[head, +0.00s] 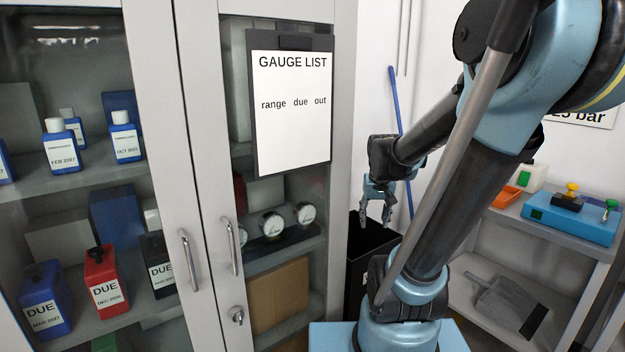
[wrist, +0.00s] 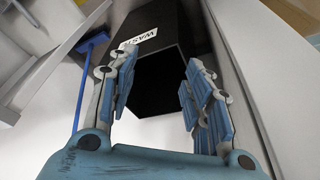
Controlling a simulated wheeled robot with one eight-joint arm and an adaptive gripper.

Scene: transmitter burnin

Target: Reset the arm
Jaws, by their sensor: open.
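My arm is folded in the right half of the head view, with its base low in the middle. My gripper (head: 376,222) points down and is open and empty. In the head view it hangs in front of the black waste bin (head: 371,246), between the cabinet and the white wall. In the wrist view my gripper (wrist: 160,85) shows two blue-grey fingers spread apart with nothing between them. The dark opening of the bin (wrist: 170,75), with a white label, lies beyond the fingers.
A glass-door cabinet (head: 199,120) with bottles and gauges stands at left, doors closed. A gauge list clipboard (head: 291,110) hangs on it. A blue-handled broom (head: 396,100) leans on the wall. At right a shelf (head: 560,230) holds a blue case (head: 570,222) and a dustpan (head: 505,302).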

